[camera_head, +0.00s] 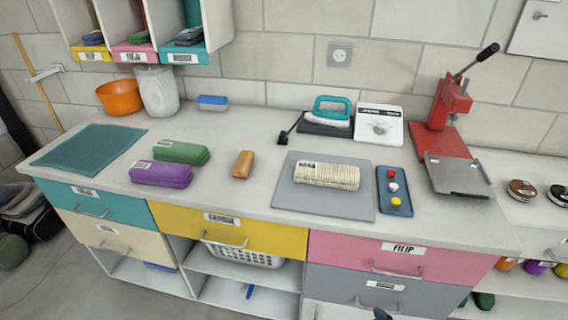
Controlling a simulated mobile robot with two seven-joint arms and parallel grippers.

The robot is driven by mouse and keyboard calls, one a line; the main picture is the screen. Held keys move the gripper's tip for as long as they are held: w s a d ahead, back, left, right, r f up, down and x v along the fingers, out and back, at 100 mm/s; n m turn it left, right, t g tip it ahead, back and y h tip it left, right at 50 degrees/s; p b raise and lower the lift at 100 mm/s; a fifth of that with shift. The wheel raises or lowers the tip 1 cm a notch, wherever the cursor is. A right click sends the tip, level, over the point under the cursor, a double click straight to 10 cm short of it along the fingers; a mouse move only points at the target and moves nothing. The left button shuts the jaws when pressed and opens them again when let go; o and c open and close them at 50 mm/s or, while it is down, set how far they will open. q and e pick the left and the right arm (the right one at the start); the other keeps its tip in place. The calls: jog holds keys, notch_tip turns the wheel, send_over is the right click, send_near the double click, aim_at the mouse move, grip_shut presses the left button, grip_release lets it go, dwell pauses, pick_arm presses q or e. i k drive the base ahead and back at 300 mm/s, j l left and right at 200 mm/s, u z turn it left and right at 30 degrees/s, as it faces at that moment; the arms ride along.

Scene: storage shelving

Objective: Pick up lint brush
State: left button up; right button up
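No item is clearly marked as the lint brush. A small orange-brown block (242,164), possibly a brush, lies on the counter right of the folded green cloth. A blue and white brush-like block (212,102) lies near the back wall. A narrow blue item (249,291) is on the lower open shelf, too small to identify. Neither of my grippers can be made out. A small dark shape at the bottom edge is too cut off to identify.
The counter (265,120) holds folded purple (161,174) and green (181,152) cloths, a teal mat (88,146), an orange bowl (119,97), a cream roll (327,176) on a grey mat, an iron (329,113) and a red press (447,110). Drawers below are shut.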

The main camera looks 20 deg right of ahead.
aim_at(241, 168)
jog(key=i+j+z, duration=0.1)
jog(key=i+j, duration=0.15)
jog(key=i+j+z, duration=0.1)
jog(key=j, duration=0.25)
jog(key=i+j+z, duration=0.1)
jog(key=i+j, duration=0.2)
jog(key=i+j+z, duration=0.1)
jog(key=j, duration=0.3)
jog(key=i+j+z, duration=0.1)
jog(key=i+j, duration=0.2)
jog(key=i+j+z, duration=0.1)
jog(key=j, duration=0.3)
jog(key=i, duration=0.05)
